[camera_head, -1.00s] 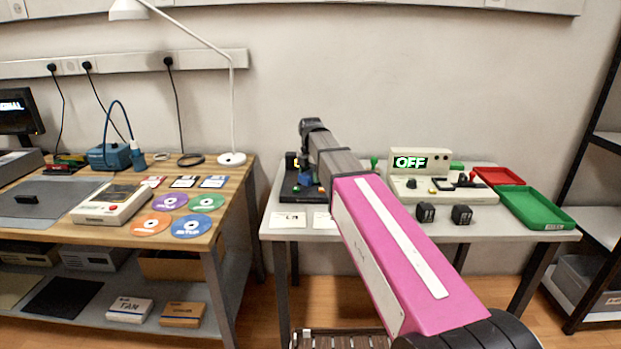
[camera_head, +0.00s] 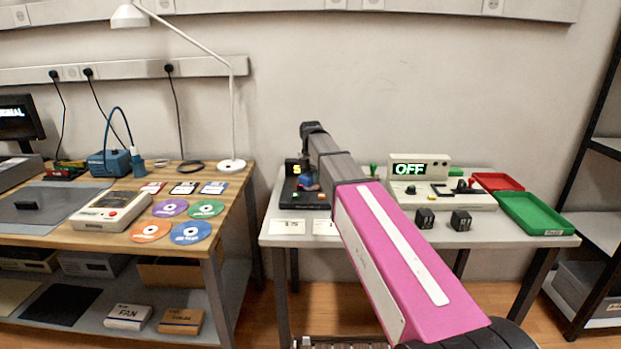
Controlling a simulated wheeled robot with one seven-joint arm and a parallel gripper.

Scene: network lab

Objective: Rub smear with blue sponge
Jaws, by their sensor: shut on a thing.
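My arm reaches from the lower right over the grey table (camera_head: 375,236), and its dark far end is in front of the wall. My gripper is hidden behind my arm, so its jaws and anything in them do not show. I cannot clearly make out a blue sponge. A small blue and reddish patch shows at my arm's left edge, above a black device (camera_head: 290,197) on the table's left side; I cannot tell what it is. No smear can be made out on the visible surfaces.
A beige device with an "OFF" display (camera_head: 408,167), two black blocks (camera_head: 461,220), a red tray (camera_head: 497,181) and a green tray (camera_head: 540,214) stand on the right. A white card (camera_head: 287,227) lies at the front left. A wooden bench (camera_head: 110,238) with discs stands left.

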